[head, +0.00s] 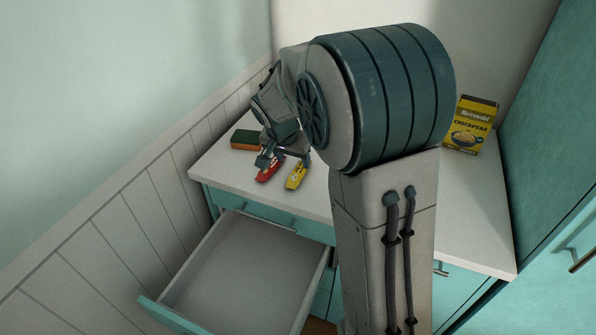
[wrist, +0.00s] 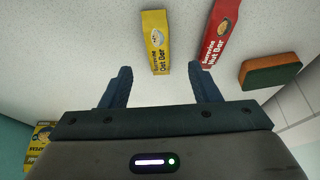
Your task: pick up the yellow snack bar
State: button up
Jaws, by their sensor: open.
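The yellow snack bar (head: 297,175) lies on the white countertop, to the right of a red snack bar (head: 269,171). My gripper (head: 284,158) is open and empty above the counter by the two bars. It also shows in the wrist view (wrist: 158,72), with its two fingers apart.
A green and orange sponge (head: 246,139) lies left of the bars. A yellow chickpea box (head: 470,125) stands at the counter's right rear. An open, empty drawer (head: 235,268) juts out below the counter's front edge. A panelled wall borders the left side.

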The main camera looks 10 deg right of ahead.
aim_at(298, 171)
jog(key=shift+d+p+x, duration=0.2)
jog(key=shift+p+x, duration=0.45)
jog(key=shift+x, duration=2.7)
jog(key=c, duration=1.2)
jog(key=shift+o, duration=0.2)
jog(key=shift+r, duration=0.1)
